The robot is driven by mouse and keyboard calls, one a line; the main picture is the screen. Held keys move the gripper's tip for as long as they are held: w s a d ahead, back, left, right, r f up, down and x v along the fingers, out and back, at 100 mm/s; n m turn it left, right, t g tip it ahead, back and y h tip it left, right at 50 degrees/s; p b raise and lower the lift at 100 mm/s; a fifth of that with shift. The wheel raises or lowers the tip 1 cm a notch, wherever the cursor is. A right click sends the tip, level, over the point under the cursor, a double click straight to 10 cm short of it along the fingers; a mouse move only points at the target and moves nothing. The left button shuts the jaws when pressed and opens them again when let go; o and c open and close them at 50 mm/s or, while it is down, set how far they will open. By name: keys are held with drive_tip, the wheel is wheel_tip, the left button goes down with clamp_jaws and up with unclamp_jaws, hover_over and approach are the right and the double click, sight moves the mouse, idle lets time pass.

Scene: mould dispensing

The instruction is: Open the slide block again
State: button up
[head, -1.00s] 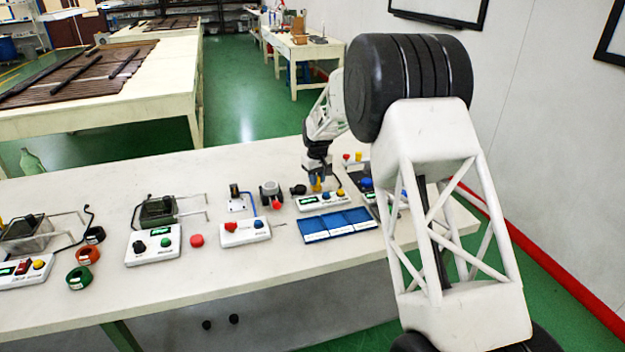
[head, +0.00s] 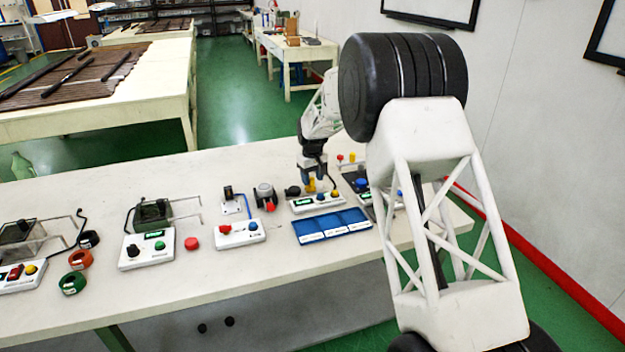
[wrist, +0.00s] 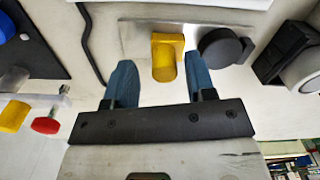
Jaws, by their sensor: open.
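A yellow block (wrist: 167,57), which looks like the slide block, stands on a flat metal plate (wrist: 138,37) beside a round black knob (wrist: 226,47). The block also shows in the head view (head: 311,185), behind a white control box (head: 317,203). My gripper (wrist: 158,62) is open, its two blue fingers on either side of the block. In the wrist view a gap shows between the block and each finger, so nothing is gripped. In the head view my gripper (head: 312,170) is low over the block. How far the block is slid is hard to tell.
A blue tray (head: 332,225) lies in front of the white box. Another device with a blue knob (head: 361,184) is close on the right, and a red-knobbed box (head: 238,233) is on the left. A black cable (wrist: 90,45) runs near the left finger. The front table strip is clear.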

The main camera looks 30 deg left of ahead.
sight(313, 178)
drive_tip(key=shift+r, duration=3.5)
drive_tip(key=s+d+r+m, duration=0.1)
drive_tip(key=s+d+r, duration=0.1)
drive_tip(key=d+r, duration=0.7)
drive_tip(key=s+d+r+m, duration=0.2)
drive_tip(key=s+d+r, duration=0.15)
drive_tip(key=d, duration=0.85)
drive_tip(key=s+d+r+m, duration=0.1)
drive_tip(key=s+d+r, duration=0.2)
drive_tip(key=d, duration=0.3)
drive_tip(key=s+d+r+m+t, duration=0.1)
drive_tip(key=s+d+r, duration=0.1)
drive_tip(key=s+d, duration=0.3)
drive_tip(key=s+d+r+m, duration=0.1)
drive_tip(key=s+d+r, duration=0.15)
drive_tip(key=d, duration=0.45)
drive_tip(key=s+d+r+m+t, duration=0.1)
drive_tip(key=s+d+r+m, duration=0.15)
drive_tip(key=s+d, duration=1.4)
drive_tip(key=s+d+f+m, duration=0.1)
drive_tip(key=s+d+f, duration=0.2)
drive_tip(key=s, duration=0.7)
drive_tip(key=s+d+f+m, duration=0.2)
drive_tip(key=s+d+f, duration=0.2)
drive_tip(key=s, duration=0.5)
drive_tip(key=shift+s+d+t, duration=0.3)
drive_tip(key=shift+s+d, duration=0.05)
